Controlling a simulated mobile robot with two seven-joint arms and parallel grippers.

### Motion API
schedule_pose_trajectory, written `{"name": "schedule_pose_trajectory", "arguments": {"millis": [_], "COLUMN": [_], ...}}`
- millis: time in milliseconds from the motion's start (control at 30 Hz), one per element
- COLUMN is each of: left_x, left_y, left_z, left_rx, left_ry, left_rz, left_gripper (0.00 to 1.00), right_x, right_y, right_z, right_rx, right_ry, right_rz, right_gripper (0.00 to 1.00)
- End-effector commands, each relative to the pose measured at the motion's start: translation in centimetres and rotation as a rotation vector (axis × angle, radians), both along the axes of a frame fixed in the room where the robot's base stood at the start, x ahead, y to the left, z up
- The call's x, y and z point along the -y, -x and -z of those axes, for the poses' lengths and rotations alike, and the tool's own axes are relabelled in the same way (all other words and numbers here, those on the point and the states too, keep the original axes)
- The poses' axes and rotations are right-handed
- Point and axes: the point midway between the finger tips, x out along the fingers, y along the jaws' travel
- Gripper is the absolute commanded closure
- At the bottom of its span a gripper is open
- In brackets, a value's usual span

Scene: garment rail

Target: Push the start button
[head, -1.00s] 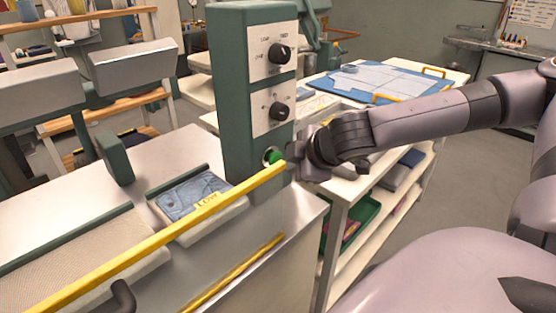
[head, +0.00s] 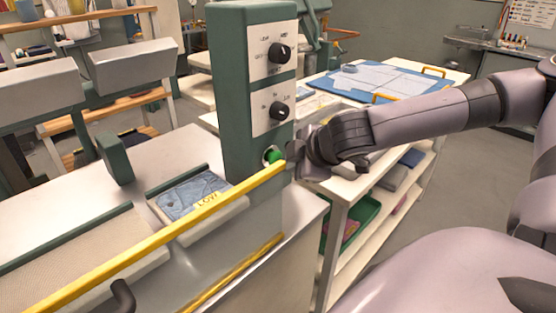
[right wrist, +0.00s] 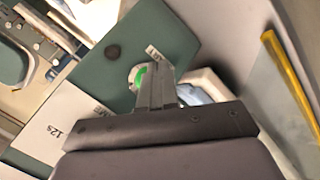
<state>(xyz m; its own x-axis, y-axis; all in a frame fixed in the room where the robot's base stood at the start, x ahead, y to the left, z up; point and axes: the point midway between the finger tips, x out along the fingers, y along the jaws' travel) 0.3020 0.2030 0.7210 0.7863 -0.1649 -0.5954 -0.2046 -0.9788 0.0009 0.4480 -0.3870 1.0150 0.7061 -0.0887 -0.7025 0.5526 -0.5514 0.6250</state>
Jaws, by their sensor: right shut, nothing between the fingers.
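The green start button (head: 273,156) sits in a pale ring low on the front of a green control post (head: 235,110). In the right wrist view the button (right wrist: 141,76) shows just beyond my fingertips and is partly covered by them. My right gripper (head: 291,151) is shut and empty, beside the button on its right in the head view. In the right wrist view the shut fingers (right wrist: 154,80) point at the button. I cannot tell whether they touch it. My left gripper is not in view.
Two black knobs (head: 279,53) (head: 278,110) are above the button. A yellow bar (head: 160,238) runs across the machine just below it. A folded denim piece (head: 190,194) lies in a tray. A white shelf table (head: 345,190) stands behind my right arm.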

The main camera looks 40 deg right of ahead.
Motion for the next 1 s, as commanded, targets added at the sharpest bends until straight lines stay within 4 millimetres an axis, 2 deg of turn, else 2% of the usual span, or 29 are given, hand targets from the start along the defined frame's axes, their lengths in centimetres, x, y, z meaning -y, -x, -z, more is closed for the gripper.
{"name": "schedule_pose_trajectory", "arguments": {"millis": [200, 1000], "left_x": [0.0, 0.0], "left_y": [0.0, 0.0], "left_z": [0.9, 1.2], "left_rx": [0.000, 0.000], "left_ry": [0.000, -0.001], "left_rz": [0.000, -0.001], "left_gripper": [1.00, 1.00], "right_x": [0.0, 0.0], "right_y": [-0.7, -1.2], "right_z": [0.2, 0.1], "right_rx": [0.000, -0.001], "right_ry": [0.002, 0.001], "right_rz": [0.000, 0.001], "right_gripper": [1.00, 1.00]}}
